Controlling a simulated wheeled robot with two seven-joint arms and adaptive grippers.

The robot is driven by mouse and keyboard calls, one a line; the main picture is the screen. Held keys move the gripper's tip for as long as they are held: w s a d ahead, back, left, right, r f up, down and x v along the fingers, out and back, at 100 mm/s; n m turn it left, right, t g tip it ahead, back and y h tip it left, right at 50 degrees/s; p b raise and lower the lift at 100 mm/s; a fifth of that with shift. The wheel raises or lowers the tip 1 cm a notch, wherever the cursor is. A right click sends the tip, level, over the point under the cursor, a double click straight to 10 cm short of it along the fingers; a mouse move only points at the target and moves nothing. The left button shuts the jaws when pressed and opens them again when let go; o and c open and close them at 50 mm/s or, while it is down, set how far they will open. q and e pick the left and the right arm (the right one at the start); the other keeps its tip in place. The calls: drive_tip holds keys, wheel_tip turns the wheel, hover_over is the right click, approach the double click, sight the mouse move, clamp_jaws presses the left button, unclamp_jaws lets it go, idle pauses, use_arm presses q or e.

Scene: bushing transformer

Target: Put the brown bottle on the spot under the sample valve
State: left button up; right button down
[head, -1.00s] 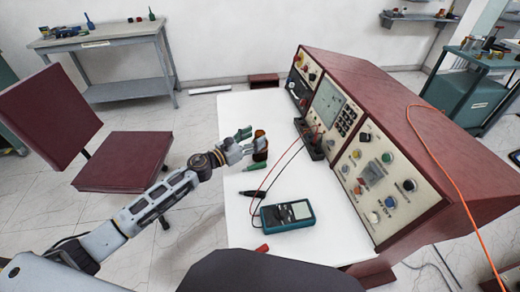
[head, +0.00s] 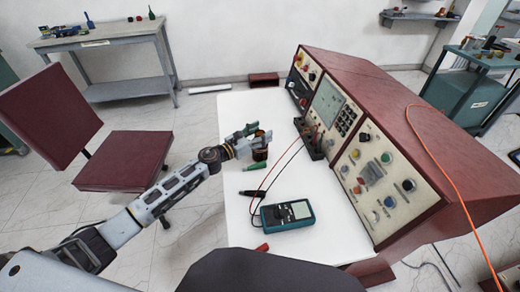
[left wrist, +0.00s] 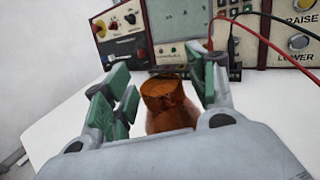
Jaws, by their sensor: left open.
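The brown bottle (head: 261,153) stands on the white table top, near its left side in the head view. In the left wrist view the brown bottle (left wrist: 167,103) is between the finger pads, its lower part hidden by the gripper body. My left gripper (head: 256,147) is open, with its green-padded fingers on either side of the bottle. In the left wrist view my left gripper (left wrist: 166,84) shows a gap between each pad and the bottle. My right gripper is not in view. I cannot make out a sample valve or the spot under it.
A red test console (head: 375,165) stands along the table's right side. A teal multimeter (head: 287,214) with red and black leads lies on the white table (head: 240,205) nearer me. A dark red chair (head: 122,160) is at the left. The far end of the table is clear.

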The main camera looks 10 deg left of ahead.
use_arm(q)
drive_tip(key=shift+c, duration=0.2)
clamp_jaws()
drive_tip(key=shift+r, duration=0.1)
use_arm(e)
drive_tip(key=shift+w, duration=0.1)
